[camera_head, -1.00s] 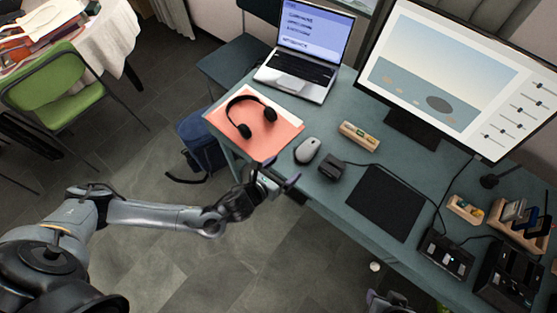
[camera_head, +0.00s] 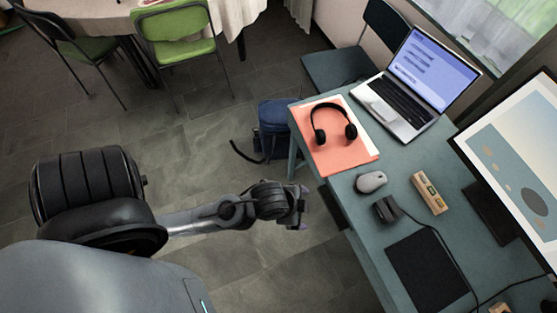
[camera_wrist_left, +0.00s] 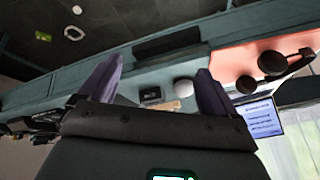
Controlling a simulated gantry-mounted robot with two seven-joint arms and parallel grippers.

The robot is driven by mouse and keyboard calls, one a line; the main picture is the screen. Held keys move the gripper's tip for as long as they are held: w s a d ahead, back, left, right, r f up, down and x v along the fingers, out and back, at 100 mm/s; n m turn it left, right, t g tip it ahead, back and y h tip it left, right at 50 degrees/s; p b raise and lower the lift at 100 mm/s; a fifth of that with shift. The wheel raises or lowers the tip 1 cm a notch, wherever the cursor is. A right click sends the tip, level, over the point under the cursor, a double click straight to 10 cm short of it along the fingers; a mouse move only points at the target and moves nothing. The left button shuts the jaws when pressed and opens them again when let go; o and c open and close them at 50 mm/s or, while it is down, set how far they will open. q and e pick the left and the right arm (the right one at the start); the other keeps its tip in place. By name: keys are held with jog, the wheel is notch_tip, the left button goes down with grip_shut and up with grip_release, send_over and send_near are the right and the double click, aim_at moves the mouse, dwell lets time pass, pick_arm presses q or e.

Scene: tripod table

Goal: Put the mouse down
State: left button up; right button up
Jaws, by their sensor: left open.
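The grey-white mouse (camera_head: 371,181) rests on the teal desk (camera_head: 352,218), near its front edge, between the orange folder and a small black device. It also shows in the left wrist view (camera_wrist_left: 183,87), between my fingers and beyond them. My left gripper (camera_head: 303,208) is off the desk's front edge, to the left of the mouse and apart from it. In the left wrist view its two purple fingers (camera_wrist_left: 160,64) are spread with nothing held between them. My right gripper is not in view.
Headphones (camera_head: 318,134) lie on the orange folder (camera_head: 345,155). A laptop (camera_head: 405,105) stands behind. The black device (camera_head: 386,209), a wooden block (camera_head: 429,192), a black mat (camera_head: 428,272) and a monitor (camera_head: 525,165) are to the right. A blue bag (camera_head: 275,128) is on the floor.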

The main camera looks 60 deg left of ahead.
pick_arm(q)
jog(key=s+a+n+g, duration=0.1)
jog(key=s+a+n, duration=0.3)
jog(key=s+n, duration=0.1)
jog(key=shift+g+y, duration=0.4)
